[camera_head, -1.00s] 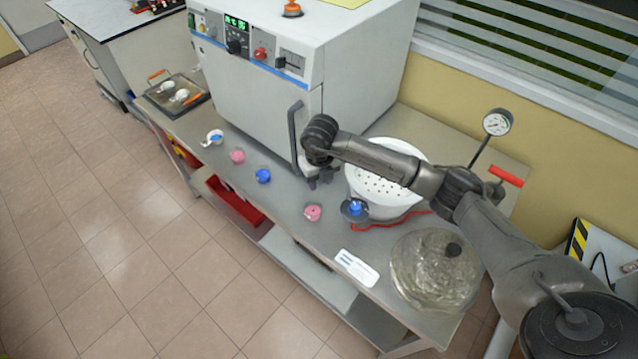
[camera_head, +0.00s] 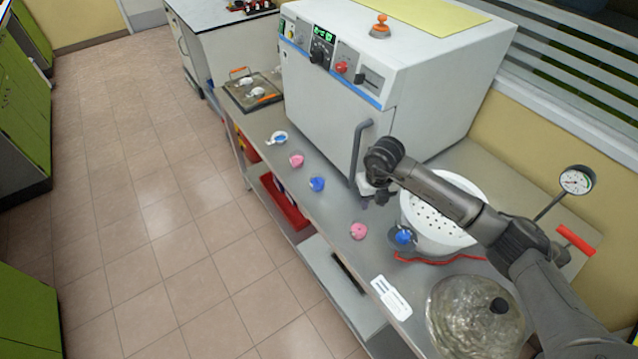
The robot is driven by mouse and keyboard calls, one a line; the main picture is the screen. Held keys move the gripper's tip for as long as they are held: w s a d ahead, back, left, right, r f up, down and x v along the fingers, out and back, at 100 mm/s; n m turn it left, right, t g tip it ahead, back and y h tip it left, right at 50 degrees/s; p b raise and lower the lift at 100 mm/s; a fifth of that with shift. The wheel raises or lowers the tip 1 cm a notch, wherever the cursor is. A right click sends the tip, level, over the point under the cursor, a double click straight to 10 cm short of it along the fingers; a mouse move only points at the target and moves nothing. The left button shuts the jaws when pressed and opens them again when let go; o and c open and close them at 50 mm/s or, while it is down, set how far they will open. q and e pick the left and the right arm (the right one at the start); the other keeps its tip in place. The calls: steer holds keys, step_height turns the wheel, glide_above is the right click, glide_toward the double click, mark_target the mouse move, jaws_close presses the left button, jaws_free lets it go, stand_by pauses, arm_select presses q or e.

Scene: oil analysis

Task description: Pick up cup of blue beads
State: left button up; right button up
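A small cup of blue beads (camera_head: 317,184) stands on the grey bench in front of the white oven. A second blue-filled one (camera_head: 404,236) sits on a dark round base beside the white perforated pot. Pink-filled cups (camera_head: 296,160) and (camera_head: 358,231) stand near them. My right gripper (camera_head: 373,200) points down above the bench by the oven door handle, to the right of the first blue cup and apart from it. Its two fingertips show a gap, with nothing seen between them. My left gripper is not in view.
The white oven (camera_head: 390,75) with its upright handle (camera_head: 357,150) rises behind the cups. The perforated pot (camera_head: 435,235), a glass lidded vessel (camera_head: 470,320), and a white card (camera_head: 391,297) occupy the bench's right part. A tray (camera_head: 240,98) lies at the far end.

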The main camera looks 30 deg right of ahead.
stand_by(0.3)
steer(key=o, duration=0.9)
steer(key=shift+a, duration=0.1)
